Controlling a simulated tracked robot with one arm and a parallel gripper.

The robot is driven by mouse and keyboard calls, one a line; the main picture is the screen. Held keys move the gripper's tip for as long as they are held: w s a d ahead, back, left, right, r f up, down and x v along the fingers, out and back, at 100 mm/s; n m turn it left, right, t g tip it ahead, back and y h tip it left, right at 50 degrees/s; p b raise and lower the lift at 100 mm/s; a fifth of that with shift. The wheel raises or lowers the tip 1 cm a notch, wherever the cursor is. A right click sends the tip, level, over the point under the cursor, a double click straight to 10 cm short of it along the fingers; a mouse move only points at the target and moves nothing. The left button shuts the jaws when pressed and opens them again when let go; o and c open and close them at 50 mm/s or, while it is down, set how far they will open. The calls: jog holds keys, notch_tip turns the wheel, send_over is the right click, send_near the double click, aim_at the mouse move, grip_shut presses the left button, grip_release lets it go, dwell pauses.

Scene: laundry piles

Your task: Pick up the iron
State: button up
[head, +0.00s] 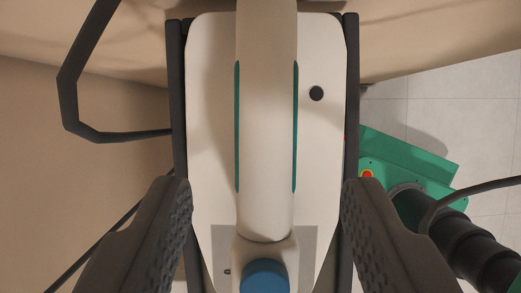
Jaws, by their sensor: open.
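The bottom of the iron is cut off by the picture edge. My gripper (262,186) is open. Its dark textured fingers appear on either side of the handle, with gaps between. No contact shows, and I cannot tell how far above the iron they are.
Dark rails (352,60) run along both sides of the white body. A bent dark bar (68,95) loops out at the left over a beige surface (30,150). Pale tiled floor (470,100) shows at the right, beside my green base.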

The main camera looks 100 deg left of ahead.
aim_at(259, 185)
jog(key=x, duration=0.4)
jog(key=shift+a+f, duration=0.1)
jog(key=shift+a, duration=0.1)
grip_shut()
jog(key=shift+w, duration=0.1)
